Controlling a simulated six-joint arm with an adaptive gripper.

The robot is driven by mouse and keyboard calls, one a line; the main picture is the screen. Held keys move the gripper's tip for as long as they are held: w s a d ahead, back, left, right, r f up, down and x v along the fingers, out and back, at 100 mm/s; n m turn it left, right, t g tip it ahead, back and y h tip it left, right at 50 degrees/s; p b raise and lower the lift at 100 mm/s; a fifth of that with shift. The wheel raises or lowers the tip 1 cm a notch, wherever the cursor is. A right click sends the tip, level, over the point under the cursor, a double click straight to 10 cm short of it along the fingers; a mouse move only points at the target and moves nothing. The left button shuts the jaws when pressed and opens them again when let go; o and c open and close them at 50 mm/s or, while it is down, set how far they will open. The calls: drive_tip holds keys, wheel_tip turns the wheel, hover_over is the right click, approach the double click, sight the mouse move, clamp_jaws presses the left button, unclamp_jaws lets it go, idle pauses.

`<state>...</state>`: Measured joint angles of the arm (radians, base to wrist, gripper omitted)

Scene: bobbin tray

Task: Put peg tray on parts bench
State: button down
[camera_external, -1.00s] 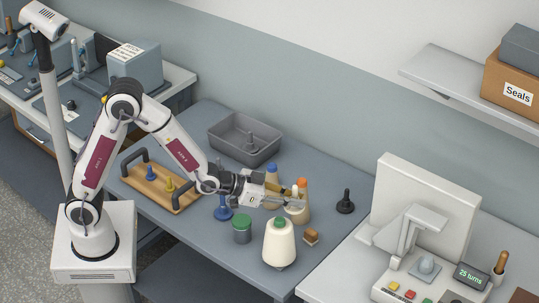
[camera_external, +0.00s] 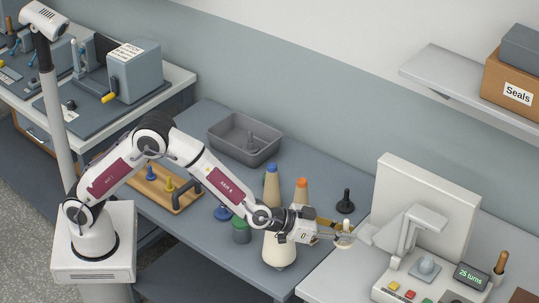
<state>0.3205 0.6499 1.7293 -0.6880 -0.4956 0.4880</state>
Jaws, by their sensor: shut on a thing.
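The wooden peg tray (camera_external: 181,199) with dark handles sits on the left part of the middle grey bench (camera_external: 212,265). A blue peg (camera_external: 150,173) and a yellow peg (camera_external: 170,186) stand in it. My arm hides part of the tray. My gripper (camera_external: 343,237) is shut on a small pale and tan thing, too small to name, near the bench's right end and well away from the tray. No label shows which bench is the parts bench.
A grey bin (camera_external: 218,140) stands behind the tray. A machine (camera_external: 425,205) stands at the right.

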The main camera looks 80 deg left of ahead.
hover_over(347, 278)
drive_tip(key=shift+w+f, duration=0.1)
drive_tip(key=shift+f, duration=0.2)
drive_tip(key=shift+f, duration=3.15)
drive_tip(key=shift+a, duration=0.1)
drive_tip(key=shift+f, duration=1.85)
drive_tip(key=shift+f, duration=0.15)
drive_tip(key=c, duration=1.9)
unclamp_jaws()
